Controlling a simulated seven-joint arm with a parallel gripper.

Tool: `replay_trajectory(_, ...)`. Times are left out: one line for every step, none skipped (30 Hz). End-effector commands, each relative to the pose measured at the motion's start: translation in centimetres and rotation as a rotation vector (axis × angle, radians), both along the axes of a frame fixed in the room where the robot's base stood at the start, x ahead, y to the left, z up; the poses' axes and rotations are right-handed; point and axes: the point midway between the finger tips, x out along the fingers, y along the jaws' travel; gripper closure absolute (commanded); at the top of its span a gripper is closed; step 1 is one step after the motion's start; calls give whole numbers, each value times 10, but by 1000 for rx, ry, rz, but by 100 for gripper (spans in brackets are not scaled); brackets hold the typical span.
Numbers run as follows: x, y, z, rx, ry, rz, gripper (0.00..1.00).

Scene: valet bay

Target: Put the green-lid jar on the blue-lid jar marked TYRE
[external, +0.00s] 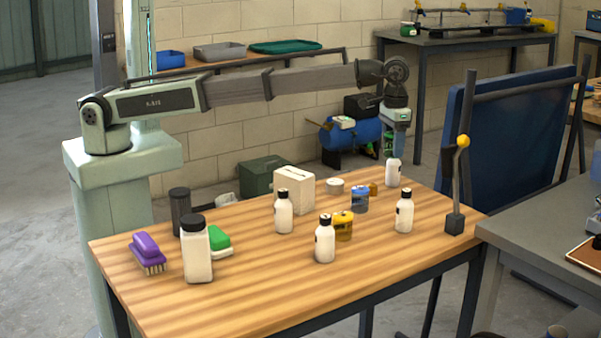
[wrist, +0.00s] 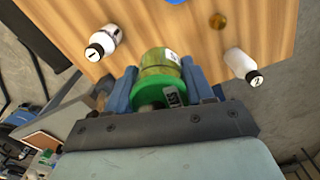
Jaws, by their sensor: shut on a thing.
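My gripper (external: 393,140) is shut on the green-lid jar (wrist: 161,65), held above the table's far right part. In the wrist view the jar sits between the two blue fingers, with its green lid toward the gripper and its yellowish body away from it. A small part of the held jar (external: 389,144) shows green in the external view. The blue-lid jar (external: 360,199) stands on the table, below and left of my gripper. Its marking is too small to read. A blue patch (wrist: 175,1) shows at the wrist view's top edge.
A yellow-lid jar (external: 343,226) stands in front of the blue-lid jar. White black-capped bottles stand around, including one at the back (external: 393,173) and one at right (external: 404,212). A lever post (external: 455,190) rises at the right edge. The table's front (external: 280,285) is clear.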

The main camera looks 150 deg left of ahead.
Motion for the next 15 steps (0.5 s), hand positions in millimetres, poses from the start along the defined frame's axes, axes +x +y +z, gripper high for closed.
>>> replay_trajectory(-16,-19,2,1,0,4,77)
replay_trajectory(-21,-26,3,1,0,8,77)
replay_trajectory(-28,-33,4,1,0,16,77)
replay_trajectory(-34,-38,4,1,0,23,77)
replay_trajectory(-38,-43,5,1,0,29,77)
replay_trajectory(-44,-48,4,1,0,38,77)
replay_trajectory(-47,-51,3,1,0,45,77)
replay_trajectory(-50,-54,2,1,0,52,77)
replay_trajectory(-53,-57,2,1,0,62,77)
replay_trajectory(-55,-58,1,1,0,69,77)
replay_trajectory(-57,-60,1,1,0,75,77)
replay_trajectory(-59,-62,1,1,0,93,77)
replay_trajectory(-59,-62,1,1,0,104,77)
replay_trajectory(-59,-62,0,1,0,113,77)
replay_trajectory(-59,-61,-1,1,0,121,77)
